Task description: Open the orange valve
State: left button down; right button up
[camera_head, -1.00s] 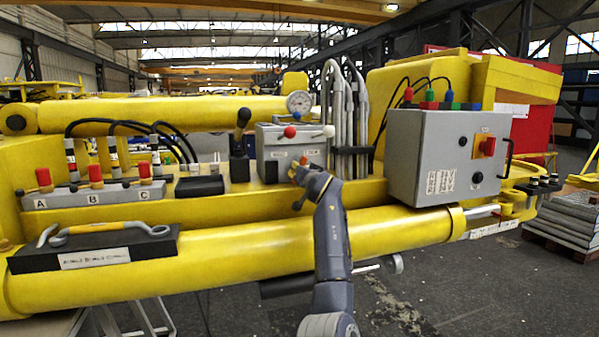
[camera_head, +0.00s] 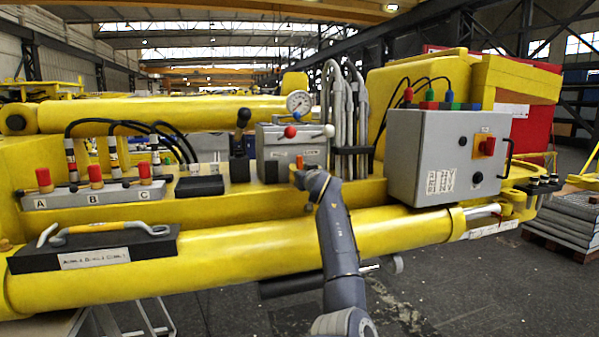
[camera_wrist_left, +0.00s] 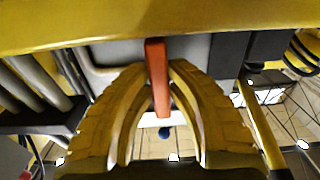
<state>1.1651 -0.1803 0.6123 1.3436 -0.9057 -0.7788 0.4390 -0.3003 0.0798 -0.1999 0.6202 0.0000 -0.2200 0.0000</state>
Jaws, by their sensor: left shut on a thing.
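The orange valve handle (camera_head: 299,162) is on the front of a grey valve box (camera_head: 276,139) at the middle of the yellow boom. In the head view, my left gripper (camera_head: 298,175) is at the handle, its arm coming up from below. In the left wrist view, the orange handle (camera_wrist_left: 157,78) shows as an upright bar between the two yellow fingers of my left gripper (camera_wrist_left: 158,100), which is shut on it. The fingers hide part of the handle in the head view. My right gripper is not in view.
A red-knobbed lever (camera_head: 290,132) and a pressure gauge (camera_head: 299,103) are just above. A black lever (camera_head: 243,118) stands to the left, grey hoses (camera_head: 345,110) to the right. A grey control box (camera_head: 447,157) juts out further right.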

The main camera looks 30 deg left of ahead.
pick_arm(q)
jog(key=c, duration=1.3)
grip_release()
jog(key=v, duration=1.2)
